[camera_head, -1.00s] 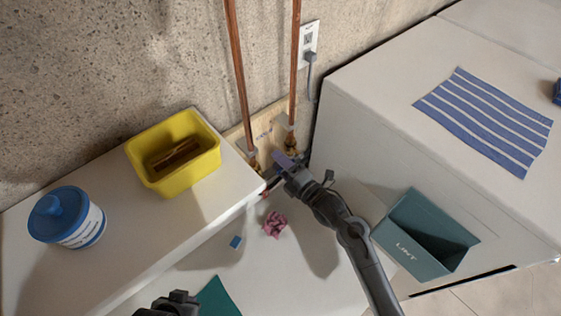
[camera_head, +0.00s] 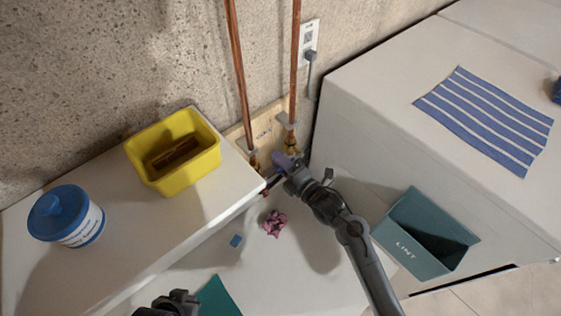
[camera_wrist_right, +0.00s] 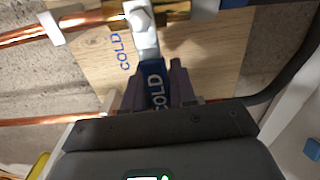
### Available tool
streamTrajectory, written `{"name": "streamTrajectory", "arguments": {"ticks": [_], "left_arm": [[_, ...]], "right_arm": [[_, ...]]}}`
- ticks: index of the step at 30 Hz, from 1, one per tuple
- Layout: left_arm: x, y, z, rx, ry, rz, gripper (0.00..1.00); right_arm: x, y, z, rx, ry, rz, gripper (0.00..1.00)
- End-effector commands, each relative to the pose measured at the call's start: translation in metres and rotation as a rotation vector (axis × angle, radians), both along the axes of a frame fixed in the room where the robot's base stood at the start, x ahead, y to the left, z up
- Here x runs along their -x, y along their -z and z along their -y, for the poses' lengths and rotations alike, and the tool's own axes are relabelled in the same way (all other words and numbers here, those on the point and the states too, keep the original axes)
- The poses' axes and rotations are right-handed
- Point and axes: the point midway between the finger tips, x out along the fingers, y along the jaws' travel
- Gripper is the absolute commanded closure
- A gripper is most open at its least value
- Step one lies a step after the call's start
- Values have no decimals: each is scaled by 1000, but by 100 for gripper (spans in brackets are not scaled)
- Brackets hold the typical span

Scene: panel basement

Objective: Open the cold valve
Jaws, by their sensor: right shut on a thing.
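The lever joins a white metal fitting (camera_wrist_right: 146,35) on a copper pipe. In the head view my right gripper (camera_head: 281,168) is at the foot of the right copper pipe (camera_head: 294,70), by a brass fitting (camera_head: 291,139); it hides the lever there. My left gripper (camera_head: 175,303) is at the bottom edge, partly cut off, away from the valves.
A second copper pipe (camera_head: 238,80) runs down left of it. A yellow bin (camera_head: 197,170) and a blue-lidded tub (camera_head: 62,215) stand on the left white surface. A white appliance (camera_head: 370,110) with a teal lint box (camera_head: 410,240) is close on the right. Pink lint (camera_head: 274,223) lies below.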

Motion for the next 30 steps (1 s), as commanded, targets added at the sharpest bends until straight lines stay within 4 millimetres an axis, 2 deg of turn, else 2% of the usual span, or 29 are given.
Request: {"name": "streamTrajectory", "arguments": {"ticks": [8,21,30], "left_arm": [[0,22,0,0,0,-1,100],[0,69,0,0,0,-1,100],[0,86,0,0,0,-2,100]], "right_arm": [[0,12,1,91,-1,70,100],[-4,32,6,346,-1,265,100],[-7,37,9,457,-1,351,100]]}}
